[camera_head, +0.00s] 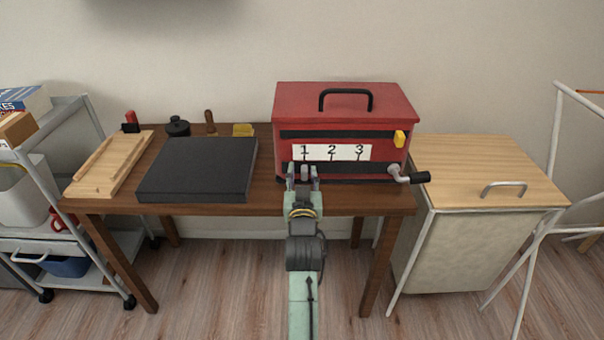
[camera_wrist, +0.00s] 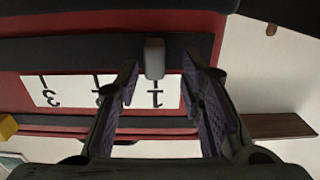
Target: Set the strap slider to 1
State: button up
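A red box (camera_head: 345,104) with a black top handle stands on the brown table. Its front has a white strip (camera_head: 331,152) marked 1, 2, 3 and a dark strap band (camera_head: 352,169) below it. The wrist view shows this front upside down. The small grey slider (camera_wrist: 154,58) sits on the dark band, lined up with the mark of the 1. My gripper (camera_head: 303,172) is in front of the band below the 1. Its fingers (camera_wrist: 161,68) are open on either side of the slider, with a gap showing on each side.
A yellow piece (camera_head: 399,139) and a crank with a black grip (camera_head: 410,176) are at the box's right. A black slab (camera_head: 198,168) and a wooden tray (camera_head: 110,165) lie left on the table. A wood-topped hamper (camera_head: 487,170) stands to the right.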

jog(key=s, duration=1.1)
jog(key=shift+s, duration=0.2)
jog(key=shift+a+r, duration=0.1)
